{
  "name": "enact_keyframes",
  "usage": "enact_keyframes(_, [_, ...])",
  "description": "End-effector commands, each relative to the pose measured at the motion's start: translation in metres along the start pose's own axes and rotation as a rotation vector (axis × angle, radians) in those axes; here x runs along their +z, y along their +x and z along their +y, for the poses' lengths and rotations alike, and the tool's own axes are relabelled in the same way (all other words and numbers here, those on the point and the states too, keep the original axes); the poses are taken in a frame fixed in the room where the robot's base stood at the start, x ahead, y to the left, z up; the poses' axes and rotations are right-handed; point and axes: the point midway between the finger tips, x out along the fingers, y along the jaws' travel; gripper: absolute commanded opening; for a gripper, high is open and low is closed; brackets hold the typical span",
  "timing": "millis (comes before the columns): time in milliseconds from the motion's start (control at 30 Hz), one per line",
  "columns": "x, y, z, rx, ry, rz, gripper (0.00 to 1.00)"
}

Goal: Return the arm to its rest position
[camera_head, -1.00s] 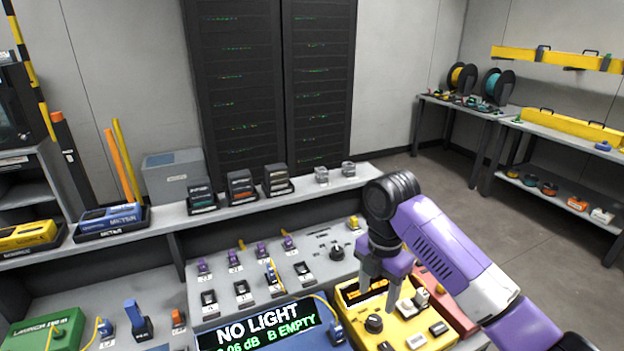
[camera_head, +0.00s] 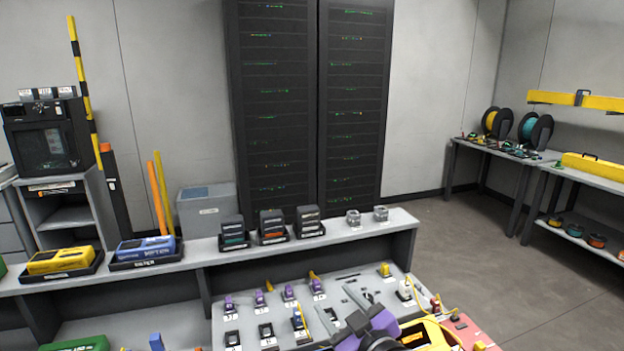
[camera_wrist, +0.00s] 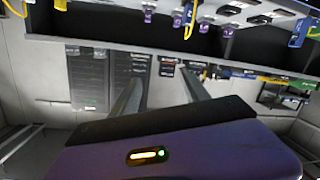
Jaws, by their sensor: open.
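My gripper shows in the wrist view (camera_wrist: 160,88) with its two grey fingers apart and nothing between them. The purple gripper body fills the lower part of that view, and the scene beyond appears upside down. In the head view, a purple and dark part of my arm (camera_head: 372,328) shows at the bottom edge, low over the grey workbench panel.
The grey panel (camera_head: 335,289) carries purple connectors and switches. A yellow device (camera_head: 428,332) sits beside my arm, at the lower right. A raised shelf (camera_head: 215,252) with small boxes runs behind. Dark server racks (camera_head: 300,100) stand at the back. Open floor (camera_head: 480,250) lies right.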

Motion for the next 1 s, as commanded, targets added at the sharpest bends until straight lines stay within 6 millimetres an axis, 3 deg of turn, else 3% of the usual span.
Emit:
enact_keyframes(267, [0.025,-0.087,-0.013,0.202,0.315,0.135,0.54])
enact_keyframes(500, [0.052,-0.179,-0.021,0.349,0.475,0.198,0.54])
enact_keyframes(1000, [0.084,-0.373,-0.053,0.489,0.516,0.137,0.54])
